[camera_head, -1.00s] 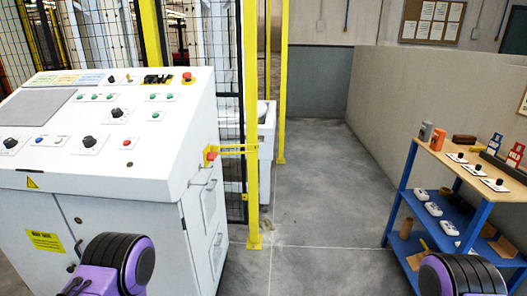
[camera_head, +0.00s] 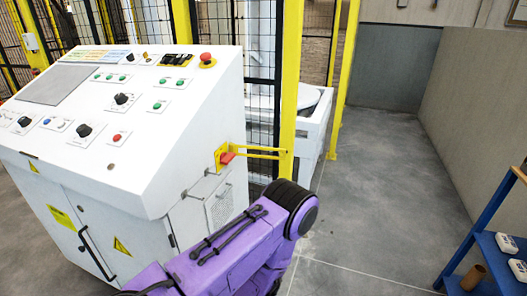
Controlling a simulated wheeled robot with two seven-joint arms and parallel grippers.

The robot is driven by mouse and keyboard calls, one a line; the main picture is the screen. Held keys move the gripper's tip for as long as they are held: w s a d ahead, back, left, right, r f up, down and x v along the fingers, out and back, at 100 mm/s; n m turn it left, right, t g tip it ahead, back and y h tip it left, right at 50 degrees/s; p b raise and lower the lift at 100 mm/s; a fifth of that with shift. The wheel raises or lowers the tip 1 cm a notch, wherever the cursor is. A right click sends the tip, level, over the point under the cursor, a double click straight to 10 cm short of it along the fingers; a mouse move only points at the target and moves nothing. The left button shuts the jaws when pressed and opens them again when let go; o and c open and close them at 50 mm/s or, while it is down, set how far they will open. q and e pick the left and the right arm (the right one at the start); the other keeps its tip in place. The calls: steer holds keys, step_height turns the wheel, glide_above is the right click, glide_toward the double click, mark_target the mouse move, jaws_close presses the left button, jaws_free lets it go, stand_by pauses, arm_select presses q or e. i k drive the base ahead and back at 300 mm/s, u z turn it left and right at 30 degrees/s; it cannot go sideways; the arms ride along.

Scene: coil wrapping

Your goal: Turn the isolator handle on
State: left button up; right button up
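The isolator handle (camera_head: 227,158) is a small red handle on a yellow plate (camera_head: 220,152) on the right side face of the white control cabinet (camera_head: 120,175). Its exact angle is too small to tell. A purple arm of mine (camera_head: 230,245) comes in from the bottom left. Its dark rounded joint lies below and right of the handle, apart from it in the picture. Neither gripper shows, so their fingers cannot be judged.
Yellow bars run from near the handle to a yellow fence post (camera_head: 291,90). A red emergency button (camera_head: 207,59) sits on the sloped panel top. A blue shelf (camera_head: 487,225) stands at the right edge. The grey floor (camera_head: 375,215) between is clear.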

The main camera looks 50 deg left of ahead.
mark_target(225, 159)
steer(key=u, duration=0.2)
steer(key=i, duration=0.95)
steer(key=u, duration=0.45)
